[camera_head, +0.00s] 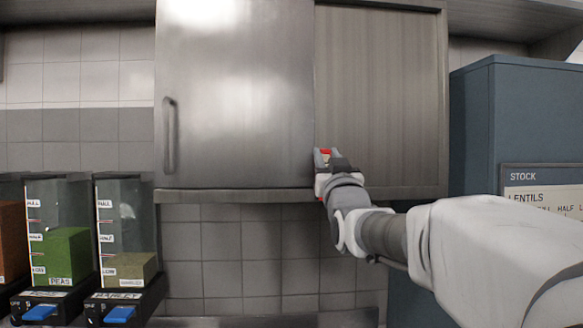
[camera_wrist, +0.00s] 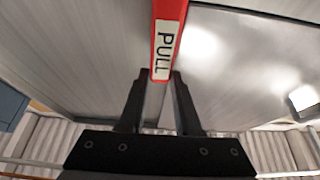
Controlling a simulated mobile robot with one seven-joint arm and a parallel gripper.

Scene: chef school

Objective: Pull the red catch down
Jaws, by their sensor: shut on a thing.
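The red catch (camera_head: 325,151) shows as a small red patch at the lower edge of the metal wall cabinet, where its two doors meet. In the wrist view the red catch (camera_wrist: 167,14) is a long red strip with a white label reading PULL. My gripper (camera_head: 324,160) is at the catch, and my arm reaches to it from the lower right. In the wrist view my gripper (camera_wrist: 160,80) has its two dark fingers close together on the end of the strip by the label. It is shut on the red catch. The exact contact is partly hidden by the fingers.
The left cabinet door (camera_head: 235,90) has a vertical bar handle (camera_head: 170,135). The right door (camera_head: 380,95) is darker. Food dispensers (camera_head: 125,230) stand at lower left. A blue cabinet (camera_head: 475,125) and a STOCK board (camera_head: 540,180) are at right. Tiled wall is below the cabinet.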

